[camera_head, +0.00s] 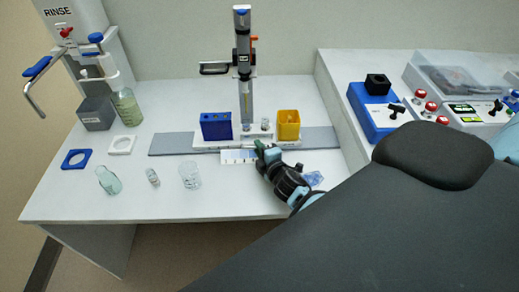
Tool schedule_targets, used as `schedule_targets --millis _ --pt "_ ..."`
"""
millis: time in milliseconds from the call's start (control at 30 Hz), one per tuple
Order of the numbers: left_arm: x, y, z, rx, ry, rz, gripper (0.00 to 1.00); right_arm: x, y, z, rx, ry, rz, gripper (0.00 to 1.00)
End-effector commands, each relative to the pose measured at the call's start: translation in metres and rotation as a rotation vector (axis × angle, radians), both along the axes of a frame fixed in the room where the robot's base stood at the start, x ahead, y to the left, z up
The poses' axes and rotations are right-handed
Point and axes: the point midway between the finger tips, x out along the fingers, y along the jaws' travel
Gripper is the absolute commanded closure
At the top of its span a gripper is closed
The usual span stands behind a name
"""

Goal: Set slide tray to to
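The slide tray (207,146) looks like a white plate on a long grey rail (172,145) in the middle of the white bench. It carries a blue rack (216,126) at its left and a yellow open container (289,125) at its right. A white strip with marks (232,157) lies along its front. My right gripper (262,149) reaches in from the lower right, with its fingertips at the tray's front edge between the two containers. The fingers are small and dark, so I cannot tell whether they are closed or touch the tray. My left gripper is not in view.
A column stand (243,65) rises behind the tray. Glassware, including a beaker (190,176), stands front left, with blue (76,159) and white (121,145) holders. A rinse station (75,35) is at the back left. A blue device (377,112) is on the right bench.

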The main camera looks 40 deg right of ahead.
Motion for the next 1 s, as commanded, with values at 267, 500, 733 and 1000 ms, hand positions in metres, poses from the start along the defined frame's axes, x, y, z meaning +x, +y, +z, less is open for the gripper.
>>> schedule_targets --millis 267,500,733,1000 --pt "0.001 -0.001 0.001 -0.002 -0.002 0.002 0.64 0.001 0.000 0.000 0.000 0.000 0.000 0.85" --pt "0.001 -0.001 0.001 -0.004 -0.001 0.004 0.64 0.000 0.000 0.000 0.000 0.000 0.000 1.00" --pt "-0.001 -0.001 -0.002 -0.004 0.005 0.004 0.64 0.004 0.006 -0.001 0.002 0.000 0.000 1.00" --pt "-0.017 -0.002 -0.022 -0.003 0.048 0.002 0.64 0.029 0.048 -0.004 0.004 0.002 0.001 1.00"
